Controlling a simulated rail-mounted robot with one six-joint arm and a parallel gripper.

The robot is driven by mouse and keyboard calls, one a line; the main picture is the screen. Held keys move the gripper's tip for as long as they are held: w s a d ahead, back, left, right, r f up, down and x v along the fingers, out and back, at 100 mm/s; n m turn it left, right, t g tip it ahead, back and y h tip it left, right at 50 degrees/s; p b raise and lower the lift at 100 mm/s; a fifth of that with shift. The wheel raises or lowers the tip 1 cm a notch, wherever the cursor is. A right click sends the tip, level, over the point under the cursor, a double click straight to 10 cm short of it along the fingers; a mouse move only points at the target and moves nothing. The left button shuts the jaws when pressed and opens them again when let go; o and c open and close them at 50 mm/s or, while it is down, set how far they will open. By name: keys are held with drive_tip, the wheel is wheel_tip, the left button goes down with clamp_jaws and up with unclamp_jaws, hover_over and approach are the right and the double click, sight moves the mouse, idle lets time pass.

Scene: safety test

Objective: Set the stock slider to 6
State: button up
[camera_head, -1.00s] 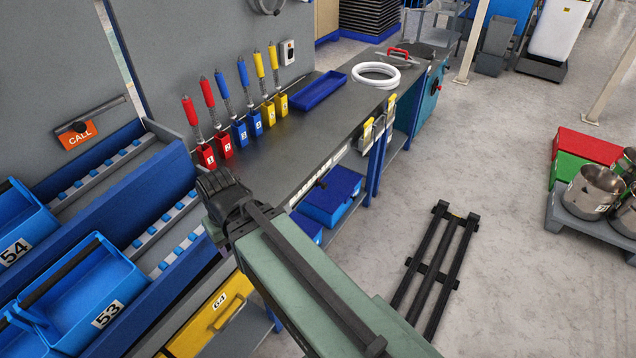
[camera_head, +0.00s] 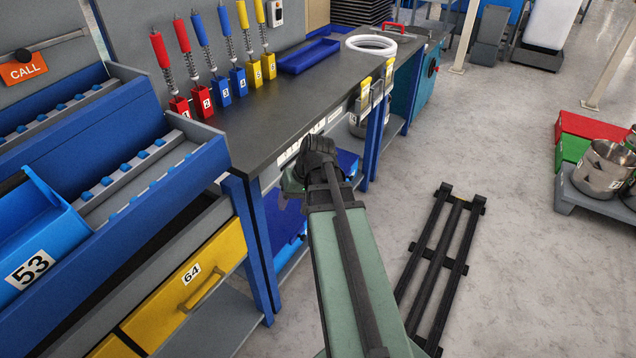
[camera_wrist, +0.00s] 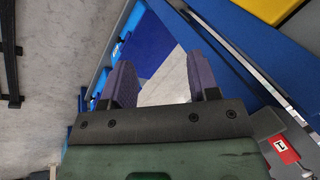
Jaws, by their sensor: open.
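No slider marked as stock can be made out for certain. A grey rod with a dark knob (camera_head: 24,54) runs along the wall at the upper left, above an orange CALL plate (camera_head: 24,69); I cannot tell whether this is the stock slider. White labels (camera_head: 289,154) line the front edge of the bench, too small to read. My gripper (camera_wrist: 163,82) shows in the wrist view with its two fingers apart and nothing between them. In the head view the end of my arm is by the bench's front edge, and the fingers are hidden.
The grey bench (camera_head: 290,95) holds red, blue and yellow numbered holders, a blue tray (camera_head: 308,56) and a white hose coil (camera_head: 371,44). Blue racks and a yellow drawer (camera_head: 185,285) stand at the left.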

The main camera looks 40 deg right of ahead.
drive_tip(key=w+d+f+t+y+b, duration=0.2)
drive_tip(key=d+f+t+b, duration=0.3)
drive_tip(key=d+f+b, duration=0.5)
drive_tip(key=d+r+n+t+b, duration=0.2)
drive_tip(key=d+n+t+b, duration=0.3)
drive_tip(key=d, duration=0.7)
wheel_tip(320, 180, up, 8)
drive_tip(key=w+d+n+t+p, duration=0.2)
drive_tip(key=n+t+p, duration=0.1)
drive_tip(key=t, duration=0.2)
drive_tip(key=x, duration=1)
drive_tip(key=shift+w+a+f, duration=0.25)
drive_tip(key=shift+a+f, duration=0.1)
drive_tip(key=shift+a, duration=0.05)
drive_tip(key=shift+d, duration=0.1)
clamp_jaws()
